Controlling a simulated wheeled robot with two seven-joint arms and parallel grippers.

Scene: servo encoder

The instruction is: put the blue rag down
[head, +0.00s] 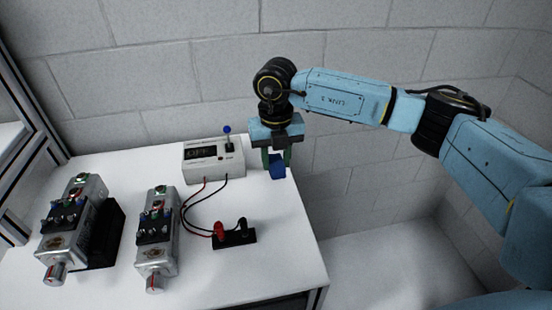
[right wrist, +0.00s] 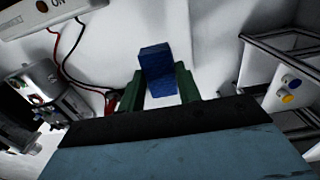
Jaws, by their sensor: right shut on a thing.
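The blue rag (head: 277,168) is a small folded blue piece at the right end of the white table, beside the meter box. My right gripper (head: 276,158) points down over it and is shut on it. In the right wrist view the rag (right wrist: 157,70) sits between the two green fingers of my right gripper (right wrist: 160,85). I cannot tell whether the rag touches the table top. My left gripper is not in view.
A white box (head: 213,165) with a display and a blue-tipped switch stands left of the rag. Red and black wires run to a black terminal block (head: 234,238). Two silver servo motors (head: 158,235) stand at left. The table (head: 285,225) is bare near its right edge.

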